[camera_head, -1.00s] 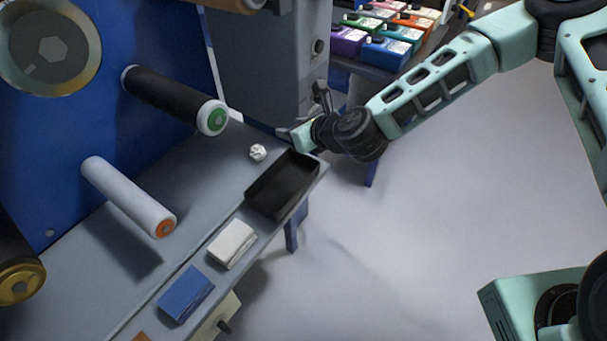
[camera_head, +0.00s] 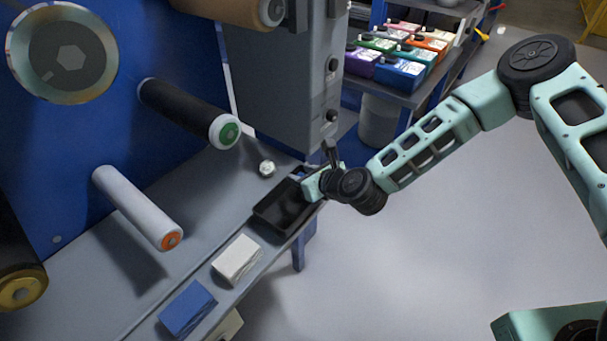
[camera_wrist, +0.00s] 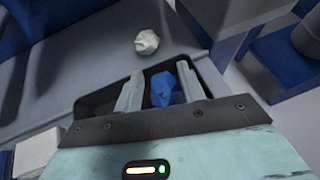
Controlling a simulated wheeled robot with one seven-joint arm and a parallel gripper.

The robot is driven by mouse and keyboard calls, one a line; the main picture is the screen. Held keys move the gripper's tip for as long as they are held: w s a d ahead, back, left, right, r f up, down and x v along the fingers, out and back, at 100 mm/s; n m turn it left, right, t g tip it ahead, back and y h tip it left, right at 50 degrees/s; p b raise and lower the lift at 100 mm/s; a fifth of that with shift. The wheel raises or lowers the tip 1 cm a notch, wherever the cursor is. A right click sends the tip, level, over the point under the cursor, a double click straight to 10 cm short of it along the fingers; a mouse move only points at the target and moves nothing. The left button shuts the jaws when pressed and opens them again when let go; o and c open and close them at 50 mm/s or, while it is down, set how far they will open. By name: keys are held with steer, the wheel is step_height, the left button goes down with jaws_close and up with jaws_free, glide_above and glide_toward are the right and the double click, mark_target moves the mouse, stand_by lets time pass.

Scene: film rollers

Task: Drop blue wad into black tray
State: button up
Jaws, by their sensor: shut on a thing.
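The blue wad (camera_wrist: 163,90) is between the two fingers of my gripper (camera_wrist: 160,75) in the wrist view, and the gripper is shut on it. The black tray (camera_head: 277,212) lies on the grey ledge in the head view. It also shows behind and around the fingers in the wrist view (camera_wrist: 96,104). In the head view my gripper (camera_head: 303,178) is at the tray's far right end, over it. The exact height of the wad above the tray floor cannot be told.
A white wad (camera_head: 267,168) lies on the ledge (camera_head: 215,190) beyond the tray. A white block (camera_head: 237,259) and a blue block (camera_head: 187,308) lie in front of it. Rollers (camera_head: 140,208) jut over the ledge at left. A grey machine column (camera_head: 285,90) stands behind.

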steer(key=shift+f, duration=0.1)
steer(key=shift+f+b, duration=0.45)
steer(key=shift+f, duration=0.05)
steer(key=o, duration=1.2)
